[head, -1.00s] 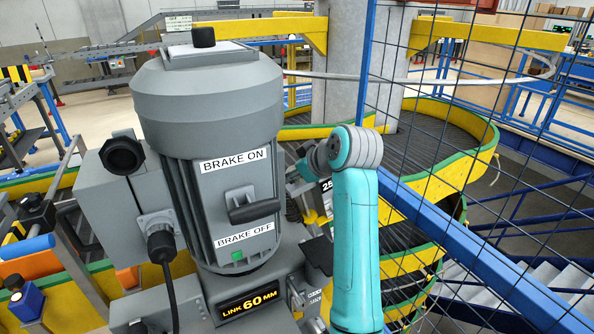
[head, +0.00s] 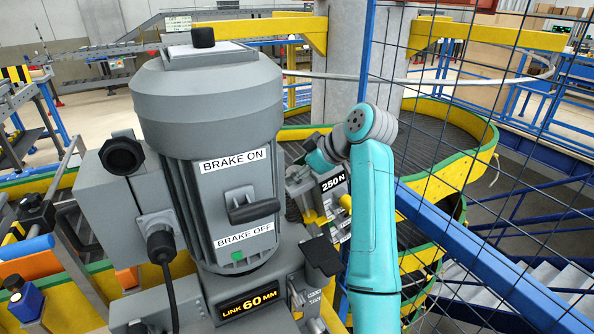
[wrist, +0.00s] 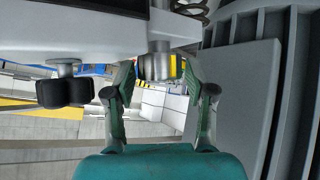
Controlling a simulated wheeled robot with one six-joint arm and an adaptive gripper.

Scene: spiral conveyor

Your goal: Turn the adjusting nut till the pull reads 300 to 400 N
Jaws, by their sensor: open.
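In the wrist view my gripper (wrist: 158,82) is open, with one green finger on each side of a short grey cylinder (wrist: 157,64) that has a dark band and a yellow mark. It looks like the adjusting nut, on a grey shaft below a pale housing. I cannot tell whether the fingers touch it. In the head view a black pull display (head: 333,182) reads 250 N, beside my wrist. My fingers and the nut are not clearly visible there, being behind the motor and my arm.
A large grey motor (head: 207,105) with BRAKE ON and BRAKE OFF labels and a handle (head: 252,207) stands close on the left. A display (head: 249,301) reads LINK 60 MM. A mesh fence with a blue rail (head: 480,255) stands on the right, before the spiral conveyor (head: 445,150).

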